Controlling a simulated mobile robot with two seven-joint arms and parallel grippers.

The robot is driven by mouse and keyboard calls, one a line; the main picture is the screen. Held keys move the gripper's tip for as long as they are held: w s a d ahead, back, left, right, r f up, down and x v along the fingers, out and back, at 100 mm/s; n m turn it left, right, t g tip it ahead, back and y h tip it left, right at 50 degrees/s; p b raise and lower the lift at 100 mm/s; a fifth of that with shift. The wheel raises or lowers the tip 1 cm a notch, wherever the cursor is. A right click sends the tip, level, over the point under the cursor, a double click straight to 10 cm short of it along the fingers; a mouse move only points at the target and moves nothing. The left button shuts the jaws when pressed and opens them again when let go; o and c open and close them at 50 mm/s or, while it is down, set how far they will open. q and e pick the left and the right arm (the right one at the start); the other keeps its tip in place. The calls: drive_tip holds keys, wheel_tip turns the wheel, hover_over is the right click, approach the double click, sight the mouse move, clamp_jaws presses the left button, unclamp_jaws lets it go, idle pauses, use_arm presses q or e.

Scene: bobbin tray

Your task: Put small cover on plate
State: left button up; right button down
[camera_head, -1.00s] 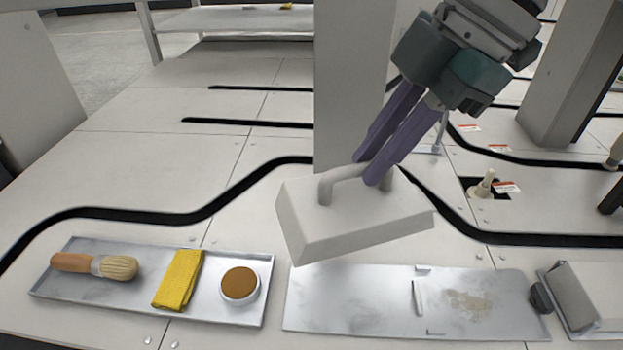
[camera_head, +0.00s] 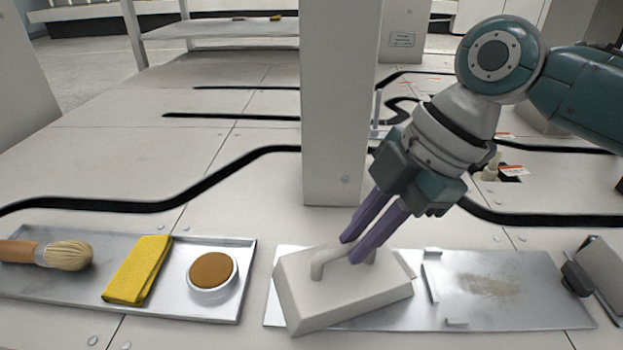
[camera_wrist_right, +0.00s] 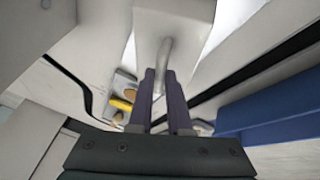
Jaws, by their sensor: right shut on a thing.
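The small cover (camera_head: 345,295) is a pale grey block with a bar handle on top. It is at the left part of the flat metal plate (camera_head: 520,310) in the head view, slightly skewed to it. Whether its underside touches the plate I cannot tell. My right gripper (camera_head: 356,252) reaches down from the upper right, its purple fingers shut on the cover's handle. In the right wrist view the cover (camera_wrist_right: 172,20) and its handle show beyond the fingers (camera_wrist_right: 164,80). The left gripper is not in view.
A metal tray (camera_head: 170,300) on the left holds a brush (camera_head: 62,255), a folded yellow cloth (camera_head: 138,270) and a round brown-topped dish (camera_head: 212,270). Small raised brackets (camera_head: 432,280) stand on the plate. A grey box with a dark knob (camera_head: 577,279) is at the right edge. A pillar (camera_head: 338,110) rises behind the cover.

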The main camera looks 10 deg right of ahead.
drive_tip(key=shift+f, duration=0.1)
drive_tip(key=c, duration=0.8)
unclamp_jaws()
drive_tip(key=shift+c, duration=0.2)
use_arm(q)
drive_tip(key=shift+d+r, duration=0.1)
use_arm(e)
drive_tip(key=shift+r, duration=0.2)
drive_tip(key=p+v, duration=0.8)
drive_tip(key=v, duration=0.3)
drive_tip(key=s+a+f+m, duration=0.4)
drive_tip(key=s+a+m, duration=0.15)
drive_tip(key=s, duration=0.35)
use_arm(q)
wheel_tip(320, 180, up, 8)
use_arm(e)
drive_tip(key=s+d+m+t+h, duration=0.2)
drive_tip(key=s+d+m+h, duration=0.2)
drive_tip(key=s+m, duration=0.5)
drive_tip(key=d+m, duration=0.2)
drive_tip(key=m, duration=0.1)
drive_tip(key=shift+s+d+r+h, duration=0.3)
drive_tip(key=shift+s+d+r, duration=0.1)
